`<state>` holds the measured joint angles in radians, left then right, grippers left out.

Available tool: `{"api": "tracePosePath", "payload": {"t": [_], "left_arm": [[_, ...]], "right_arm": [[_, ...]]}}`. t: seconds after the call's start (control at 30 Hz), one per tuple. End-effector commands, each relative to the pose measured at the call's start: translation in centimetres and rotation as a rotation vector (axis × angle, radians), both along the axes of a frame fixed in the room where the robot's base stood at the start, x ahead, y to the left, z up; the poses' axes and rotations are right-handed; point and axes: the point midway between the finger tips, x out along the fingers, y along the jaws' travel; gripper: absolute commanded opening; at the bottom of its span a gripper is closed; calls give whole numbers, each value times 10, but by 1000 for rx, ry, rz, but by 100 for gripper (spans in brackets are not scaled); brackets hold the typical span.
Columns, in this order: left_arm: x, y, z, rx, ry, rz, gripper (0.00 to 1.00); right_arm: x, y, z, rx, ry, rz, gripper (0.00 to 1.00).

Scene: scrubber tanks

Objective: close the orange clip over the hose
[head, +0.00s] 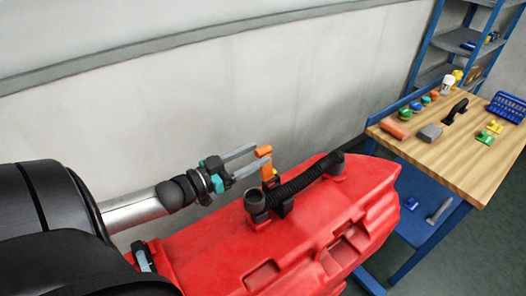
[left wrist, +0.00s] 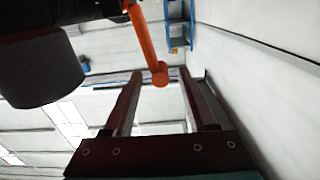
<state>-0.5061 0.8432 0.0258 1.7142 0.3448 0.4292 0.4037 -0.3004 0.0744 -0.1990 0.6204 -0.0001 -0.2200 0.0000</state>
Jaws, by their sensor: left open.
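The orange clip (head: 267,171) stands up beside the black ribbed hose (head: 298,184) on top of the red tank (head: 300,230). In the left wrist view its orange arm (left wrist: 146,42) reaches down from the top, and its rounded end lies between my fingertips in the picture. My left gripper (head: 263,154) is open at the clip's upper end; its fingers also show in the left wrist view (left wrist: 160,75). I cannot tell whether a finger touches the clip. The clip arm is raised, not lying over the hose. My right gripper is not in view.
A black round port (head: 256,202) stands on the tank near the clip. A wooden workbench (head: 462,165) with several small items is at the right, with a blue shelf rack (head: 423,50) behind. A pale wall (head: 200,100) runs behind the tank.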

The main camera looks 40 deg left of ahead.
Motion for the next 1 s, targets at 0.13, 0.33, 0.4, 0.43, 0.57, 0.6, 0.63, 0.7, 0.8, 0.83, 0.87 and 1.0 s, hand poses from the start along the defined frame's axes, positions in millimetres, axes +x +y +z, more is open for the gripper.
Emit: {"api": "tracePosePath", "payload": {"t": [0.13, 0.33, 0.4, 0.43, 0.57, 0.6, 0.63, 0.7, 0.8, 0.83, 0.87, 1.0], "left_arm": [[16, -4, 0, 0, -2, 0, 57], [28, -8, 0, 0, 0, 0, 57], [29, -9, 0, -1, 1, 0, 57], [30, -9, 0, 0, 1, 0, 57], [31, -9, 0, 0, 1, 0, 57], [31, -9, 0, 0, 1, 0, 57], [31, -9, 0, 0, 1, 0, 57], [31, -9, 0, 0, 1, 0, 57], [30, -9, 0, 0, 1, 0, 48], [30, -9, 0, 0, 0, 0, 45], [30, -9, 0, 0, 0, 0, 41], [30, -9, 0, 0, 0, 0, 26]], "right_arm": [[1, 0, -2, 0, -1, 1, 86], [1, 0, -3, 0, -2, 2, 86], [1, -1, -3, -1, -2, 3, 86], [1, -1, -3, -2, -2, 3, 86], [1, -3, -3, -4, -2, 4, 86], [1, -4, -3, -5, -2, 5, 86], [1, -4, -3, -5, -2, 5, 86], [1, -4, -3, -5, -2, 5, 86], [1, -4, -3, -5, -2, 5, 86], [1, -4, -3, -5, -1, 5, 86], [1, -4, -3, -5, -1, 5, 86], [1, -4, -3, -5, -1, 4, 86]]}}
